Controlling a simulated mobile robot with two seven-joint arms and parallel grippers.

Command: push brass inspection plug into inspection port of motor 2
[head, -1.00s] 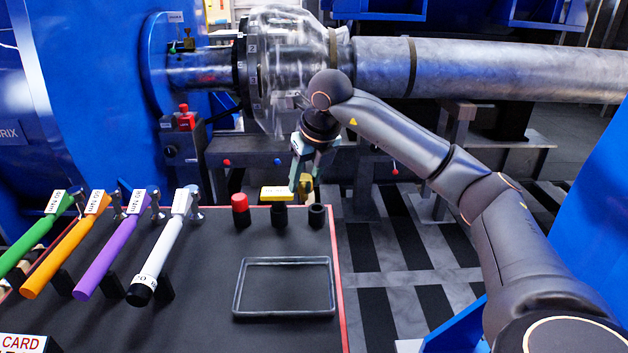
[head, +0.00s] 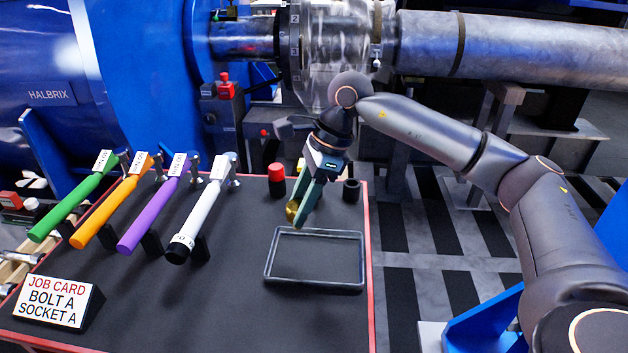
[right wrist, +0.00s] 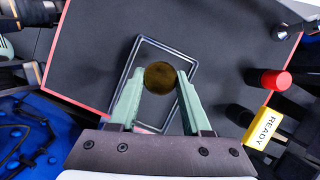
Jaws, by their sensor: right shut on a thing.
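My right gripper (head: 302,212) is shut on the brass inspection plug (head: 293,211), just above the far edge of the empty tray frame. In the right wrist view the round brass end of the plug (right wrist: 160,77) shows between the green fingertips (right wrist: 160,85), with the tray frame behind it. A large blue machine marked HALBRIX (head: 100,60) stands at the left, with a clear housing (head: 335,50) on the shaft line. I cannot tell which part is motor 2, and no inspection port can be made out. My left gripper is not in view.
The dark bench holds the tray frame (head: 272,262), a red-topped cylinder (head: 277,178), a black socket (head: 351,190), and several coloured-handled tools (head: 140,215). A job card (head: 58,302) stands at front left. A yellow READY tag (right wrist: 262,128) shows in the right wrist view.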

